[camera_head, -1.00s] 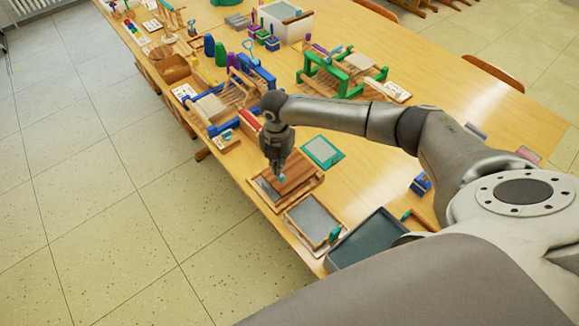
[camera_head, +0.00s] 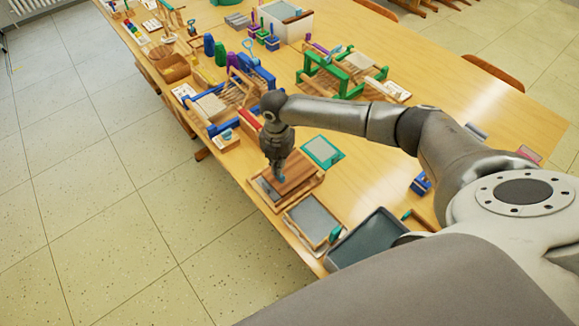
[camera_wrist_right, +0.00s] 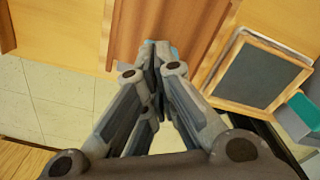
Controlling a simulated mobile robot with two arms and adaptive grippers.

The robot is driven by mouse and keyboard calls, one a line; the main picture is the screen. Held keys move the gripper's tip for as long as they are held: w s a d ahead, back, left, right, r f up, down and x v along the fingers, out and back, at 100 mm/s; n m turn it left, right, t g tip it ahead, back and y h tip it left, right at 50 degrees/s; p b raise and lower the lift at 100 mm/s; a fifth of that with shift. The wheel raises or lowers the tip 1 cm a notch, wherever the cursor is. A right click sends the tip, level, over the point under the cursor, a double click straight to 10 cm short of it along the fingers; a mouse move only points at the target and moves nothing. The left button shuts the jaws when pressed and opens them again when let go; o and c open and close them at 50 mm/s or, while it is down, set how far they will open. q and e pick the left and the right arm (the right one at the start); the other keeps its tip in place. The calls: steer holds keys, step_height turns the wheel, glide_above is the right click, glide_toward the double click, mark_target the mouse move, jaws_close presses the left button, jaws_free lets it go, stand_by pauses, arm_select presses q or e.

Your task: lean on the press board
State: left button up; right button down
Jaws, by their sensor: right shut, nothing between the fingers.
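The press board (camera_head: 297,173) is a reddish-brown wooden board lying in a light wooden frame near the table's left edge. In the right wrist view the board (camera_wrist_right: 190,30) fills the upper middle. My right gripper (camera_head: 281,178) is shut and empty, pointing down at the board. In the right wrist view its closed fingertips (camera_wrist_right: 158,46) overlap the board's near part; they look to be at its surface, but contact cannot be made out. Part of the board is hidden behind the gripper. My left gripper is not in view.
A framed grey screen (camera_head: 312,220) and a dark tray (camera_head: 370,240) lie nearer on the table. A teal-edged screen (camera_head: 322,151) lies just beyond the board. A blue loom (camera_head: 222,108) and a green loom (camera_head: 340,75) stand farther back.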

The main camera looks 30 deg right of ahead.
steer(key=shift+f+b, duration=0.55)
steer(key=shift+f, duration=0.4)
steer(key=shift+s+f, duration=0.1)
stand_by(0.8)
steer(key=shift+s+a+f, duration=0.1)
steer(key=shift+s+f, duration=0.05)
steer(key=shift+f, duration=0.05)
stand_by(1.5)
steer(key=shift+r, duration=0.1)
step_height(320, 180, up, 3)
steer(key=p, duration=0.3)
steer(key=shift+f, duration=0.2)
steer(key=r+p, duration=0.4)
steer(key=shift+w+r, duration=0.25)
steer(key=shift+r, duration=0.1)
